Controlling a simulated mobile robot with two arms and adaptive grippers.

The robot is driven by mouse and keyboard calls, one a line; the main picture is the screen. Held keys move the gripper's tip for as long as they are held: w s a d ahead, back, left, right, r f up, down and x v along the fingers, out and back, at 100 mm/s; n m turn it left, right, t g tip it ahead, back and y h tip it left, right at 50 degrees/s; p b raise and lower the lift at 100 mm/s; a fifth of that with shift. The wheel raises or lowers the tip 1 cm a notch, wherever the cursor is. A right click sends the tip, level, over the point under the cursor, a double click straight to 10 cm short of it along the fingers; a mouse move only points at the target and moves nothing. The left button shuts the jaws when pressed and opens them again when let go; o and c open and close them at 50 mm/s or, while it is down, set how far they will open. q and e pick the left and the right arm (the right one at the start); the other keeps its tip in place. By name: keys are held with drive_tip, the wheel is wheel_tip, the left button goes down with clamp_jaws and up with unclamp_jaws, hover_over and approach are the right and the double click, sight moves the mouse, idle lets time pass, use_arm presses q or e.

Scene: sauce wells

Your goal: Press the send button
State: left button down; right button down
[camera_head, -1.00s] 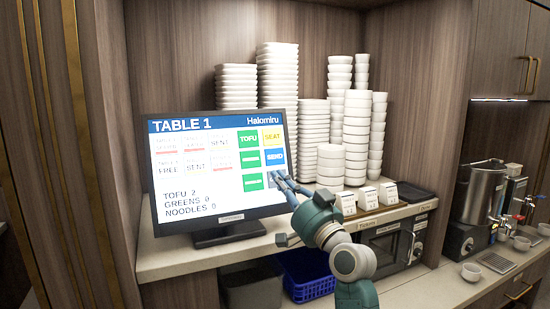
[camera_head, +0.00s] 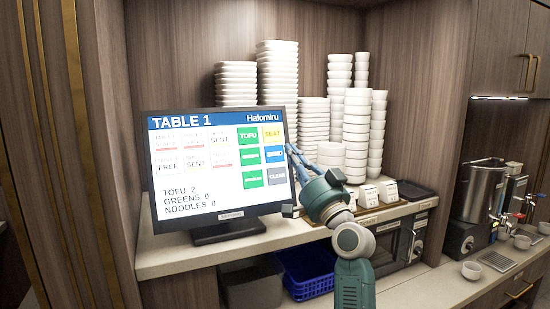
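The blue send button (camera_head: 274,155) is on the lit touch screen (camera_head: 216,223), in the right column, below the yellow SEAT button (camera_head: 272,134) and above the grey CLEAR button (camera_head: 277,176). The screen reads TABLE 1, with TOFU 2, GREENS 0 and NOODLES 0. My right gripper (camera_head: 291,150) has its slim blue fingers at the screen's right edge, just right of the send button. The fingers look close together, but I cannot tell whether they are shut. They hold nothing visible. Whether they touch the screen frame is unclear. My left gripper is out of view.
Tall stacks of white bowls (camera_head: 357,130) stand behind and right of the screen. Small white boxes (camera_head: 388,191) sit on the shelf right of my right arm. A blue basket (camera_head: 312,287) is below the counter (camera_head: 160,262). A steel urn (camera_head: 483,190) is far right.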

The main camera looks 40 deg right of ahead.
sight(282, 155)
drive_tip(key=shift+w+d+f+b, duration=0.3)
drive_tip(key=shift+w+b, duration=0.25)
drive_tip(key=shift+w, duration=0.45)
drive_tip(key=shift+w+d+f+b, duration=0.2)
drive_tip(key=shift+w+f+b, duration=0.25)
drive_tip(key=shift+w, duration=0.6)
drive_tip(key=shift+w+d+f+b, duration=0.25)
drive_tip(key=shift+w+b, duration=0.35)
drive_tip(key=shift+w, duration=0.4)
drive_tip(key=shift+w, duration=0.1)
drive_tip(key=shift+w+f+b, duration=0.1)
drive_tip(key=shift+w+b, duration=0.2)
drive_tip(key=shift+b, duration=0.05)
